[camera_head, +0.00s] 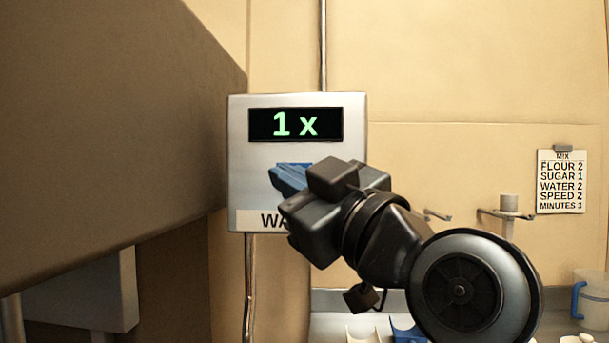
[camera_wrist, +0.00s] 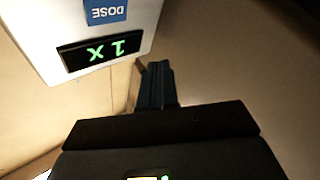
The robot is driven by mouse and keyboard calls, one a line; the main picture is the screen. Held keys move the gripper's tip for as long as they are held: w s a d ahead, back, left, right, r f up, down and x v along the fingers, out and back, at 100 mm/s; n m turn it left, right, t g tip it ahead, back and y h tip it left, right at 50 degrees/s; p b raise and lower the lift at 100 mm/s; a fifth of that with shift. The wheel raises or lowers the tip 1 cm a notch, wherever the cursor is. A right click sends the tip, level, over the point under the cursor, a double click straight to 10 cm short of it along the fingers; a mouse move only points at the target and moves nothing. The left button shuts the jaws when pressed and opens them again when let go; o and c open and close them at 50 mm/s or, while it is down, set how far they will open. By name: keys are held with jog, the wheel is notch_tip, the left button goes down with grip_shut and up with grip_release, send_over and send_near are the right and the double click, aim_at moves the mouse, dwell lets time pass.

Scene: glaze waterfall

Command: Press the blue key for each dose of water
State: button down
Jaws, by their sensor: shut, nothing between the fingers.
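A pale panel (camera_head: 240,150) hangs on the wall, with a dark display (camera_head: 295,124) reading "1 x" in green. Its lower label, starting "WA", is partly hidden by my gripper. The blue key (camera_wrist: 105,12), marked "DOSE", shows at the top edge of the wrist view beside the display (camera_wrist: 102,52), which appears upside down there. In the head view my gripper (camera_head: 284,178) covers most of the key. My gripper's fingers (camera_wrist: 154,72) are shut and empty. In the wrist view they lie to one side of the panel; contact with the key is not visible.
A clipped card (camera_head: 561,182) on the right wall reads flour 2, sugar 1, water 2, speed 2, minutes 3. A large brown body (camera_head: 100,130) fills the left. A clear jug with a blue handle (camera_head: 592,300) stands at lower right. Small hooks line the wall.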

jog(key=w+b, duration=0.1)
jog(key=w, duration=0.7)
jog(key=shift+w+d, duration=0.15)
jog(key=shift+w, duration=0.25)
dwell(2.0)
jog(key=shift+w+b, duration=0.35)
jog(key=shift+w, duration=0.05)
jog(key=shift+w, duration=0.5)
dwell(0.7)
jog(key=shift+s, duration=0.9)
jog(key=shift+s, duration=0.1)
jog(key=shift+s, duration=2.45)
